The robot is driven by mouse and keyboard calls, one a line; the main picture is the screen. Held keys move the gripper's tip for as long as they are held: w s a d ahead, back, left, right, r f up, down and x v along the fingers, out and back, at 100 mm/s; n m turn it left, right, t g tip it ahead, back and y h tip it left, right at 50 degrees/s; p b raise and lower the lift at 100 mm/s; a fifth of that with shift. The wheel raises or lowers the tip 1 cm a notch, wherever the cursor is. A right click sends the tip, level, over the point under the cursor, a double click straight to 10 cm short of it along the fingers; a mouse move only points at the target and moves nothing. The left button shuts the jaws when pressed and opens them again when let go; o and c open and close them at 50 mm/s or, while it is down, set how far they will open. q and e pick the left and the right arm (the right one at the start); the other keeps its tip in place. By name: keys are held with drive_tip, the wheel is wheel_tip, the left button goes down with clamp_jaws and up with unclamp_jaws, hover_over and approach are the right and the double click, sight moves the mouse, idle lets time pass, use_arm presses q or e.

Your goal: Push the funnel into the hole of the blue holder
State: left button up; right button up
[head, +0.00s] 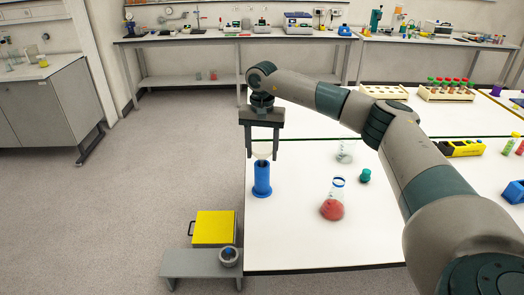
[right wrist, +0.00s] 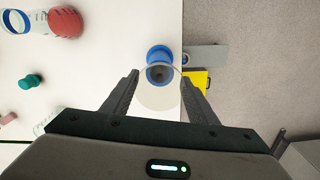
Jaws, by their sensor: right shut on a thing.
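The blue holder (head: 262,184) stands upright on the white table near its left edge. The whitish funnel (head: 262,149) is between the fingers of my right gripper (head: 262,156), directly over the holder. My right gripper is shut on the funnel and points down. In the right wrist view the funnel (right wrist: 160,98) shows between the two fingers, with the blue holder (right wrist: 158,52) just beyond it. I cannot tell whether the funnel's stem is inside the hole or just above it. My left gripper is not in view.
A flask with red liquid (head: 332,208), a green stopper (head: 365,175) and a clear flask (head: 345,152) stand right of the holder. A yellow box (head: 213,227) and a grey step (head: 190,263) are beyond the table's left edge. The table's front is clear.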

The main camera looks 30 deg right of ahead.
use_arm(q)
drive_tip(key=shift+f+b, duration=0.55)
use_arm(e)
drive_tip(key=shift+f, duration=0.9)
drive_tip(key=o, duration=1.1)
wheel_tip(320, 180, up, 13)
drive_tip(key=b, duration=0.4)
drive_tip(key=shift+f, duration=0.15)
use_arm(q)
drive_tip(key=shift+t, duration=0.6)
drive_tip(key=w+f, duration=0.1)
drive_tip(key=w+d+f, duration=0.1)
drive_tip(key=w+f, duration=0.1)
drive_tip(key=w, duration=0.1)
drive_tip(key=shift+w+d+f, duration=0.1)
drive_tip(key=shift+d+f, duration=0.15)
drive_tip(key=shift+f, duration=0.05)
use_arm(e)
wheel_tip(320, 180, up, 5)
drive_tip(key=shift+f, duration=0.15)
